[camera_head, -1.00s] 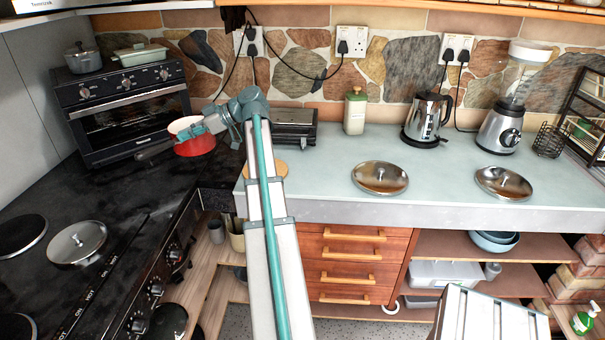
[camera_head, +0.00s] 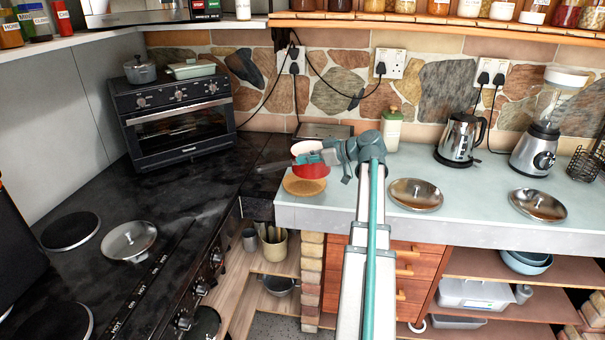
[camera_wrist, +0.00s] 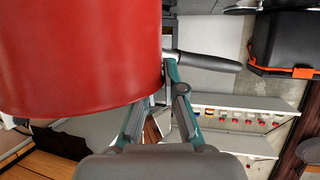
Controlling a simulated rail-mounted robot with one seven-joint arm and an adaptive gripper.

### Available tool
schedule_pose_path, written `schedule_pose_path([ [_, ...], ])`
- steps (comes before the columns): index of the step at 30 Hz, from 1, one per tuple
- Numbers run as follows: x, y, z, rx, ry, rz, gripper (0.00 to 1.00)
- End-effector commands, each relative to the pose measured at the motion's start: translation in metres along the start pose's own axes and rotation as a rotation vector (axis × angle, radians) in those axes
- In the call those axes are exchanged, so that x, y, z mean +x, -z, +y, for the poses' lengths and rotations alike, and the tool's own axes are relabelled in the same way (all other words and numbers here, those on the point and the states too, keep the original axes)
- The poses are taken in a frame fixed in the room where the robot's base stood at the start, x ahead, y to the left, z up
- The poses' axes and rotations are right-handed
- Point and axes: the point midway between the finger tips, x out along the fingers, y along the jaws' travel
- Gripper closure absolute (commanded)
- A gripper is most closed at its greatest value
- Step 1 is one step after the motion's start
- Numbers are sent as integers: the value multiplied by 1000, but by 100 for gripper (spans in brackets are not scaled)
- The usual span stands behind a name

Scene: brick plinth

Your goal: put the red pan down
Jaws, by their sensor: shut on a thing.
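The red pan (camera_head: 312,171) is at the left end of the pale worktop, in front of the dark appliance and just above a round wooden board in the picture. I cannot tell whether it touches the board. My gripper (camera_head: 328,158) is shut on the pan at its right side. In the wrist view the pan's red wall (camera_wrist: 80,60) fills the upper left, and my fingers (camera_wrist: 160,100) meet at its edge. A dark handle (camera_wrist: 208,61) shows beside them. The pan's underside is hidden.
The round wooden board (camera_head: 304,187) lies at the worktop's front left edge. A steel lid (camera_head: 415,194) and another lid (camera_head: 538,205) lie to the right. The toaster oven (camera_head: 180,115) stands left. The black counter (camera_head: 190,205) between it and the hob is bare.

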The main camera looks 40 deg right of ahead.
Motion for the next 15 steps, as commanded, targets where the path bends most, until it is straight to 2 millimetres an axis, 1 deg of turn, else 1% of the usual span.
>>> schedule_pose_path([
  [1, 7, 3, 13, 1, 1, 3, 100],
  [7, 37, -5, 44, 0, 2, 2, 100],
  [9, 47, -16, 50, 2, 1, 2, 100],
  [15, 69, -36, 66, 0, 0, 3, 100],
])
